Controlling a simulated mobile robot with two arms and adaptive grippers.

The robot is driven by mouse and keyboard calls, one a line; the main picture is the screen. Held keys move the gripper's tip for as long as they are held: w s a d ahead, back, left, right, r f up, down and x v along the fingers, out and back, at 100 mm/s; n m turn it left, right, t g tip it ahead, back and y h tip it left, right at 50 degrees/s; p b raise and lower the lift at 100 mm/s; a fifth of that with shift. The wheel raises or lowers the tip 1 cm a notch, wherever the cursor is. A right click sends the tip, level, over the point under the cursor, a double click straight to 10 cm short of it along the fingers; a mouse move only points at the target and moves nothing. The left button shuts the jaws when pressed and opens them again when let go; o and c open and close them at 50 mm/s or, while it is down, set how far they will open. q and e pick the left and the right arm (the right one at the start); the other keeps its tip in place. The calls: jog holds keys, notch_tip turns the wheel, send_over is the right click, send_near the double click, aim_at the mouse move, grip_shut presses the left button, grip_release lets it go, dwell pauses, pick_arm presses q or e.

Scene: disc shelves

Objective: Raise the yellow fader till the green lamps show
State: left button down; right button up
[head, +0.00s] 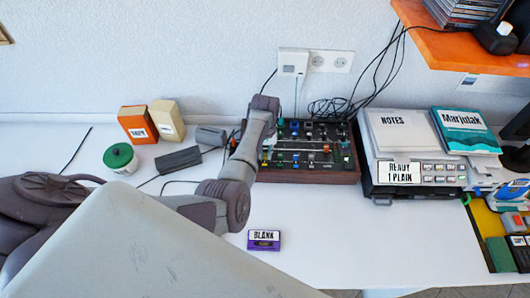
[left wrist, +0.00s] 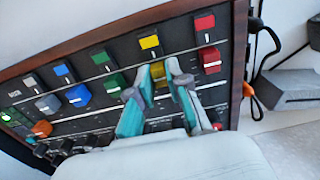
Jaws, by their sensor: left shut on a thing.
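The mixer (head: 318,175) is a dark panel with wooden sides, standing against the wall. In the left wrist view its panel (left wrist: 110,88) shows several coloured fader caps in slots, each below a colour patch. The yellow fader (left wrist: 160,74) sits below the yellow patch (left wrist: 149,42), between the green fader (left wrist: 115,83) and the red fader (left wrist: 210,60). My left gripper (left wrist: 160,78) is shut on the yellow fader, its teal-padded fingers on either side of the cap. Small green lights (left wrist: 8,118) show at the panel's left edge. In the head view my left arm partly hides the mixer.
An orange fader (left wrist: 42,128) and knobs lie further left on the panel. A purple cassette (head: 263,240) lies in front of the mixer. A deck (head: 418,182) stands to its right, with boxes (head: 138,124) to its left.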

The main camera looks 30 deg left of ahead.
pick_arm(q)
jog(key=shift+w+a+f+b, duration=0.1)
jog(key=shift+w+a+b, duration=0.15)
jog(key=shift+w+b, duration=0.25)
jog(key=shift+w+a+f+b, duration=0.1)
jog(key=shift+w+a+b, duration=0.15)
jog(key=shift+w, duration=0.3)
jog(key=shift+w+a+r, duration=0.1)
jog(key=shift+w+a, duration=0.05)
jog(key=shift+w, duration=0.15)
jog(key=shift+r, duration=0.1)
jog(key=c, duration=1.1)
grip_release()
jog(key=shift+r, duration=0.1)
notch_tip(320, 180, up, 12)
jog(key=shift+f, duration=0.1)
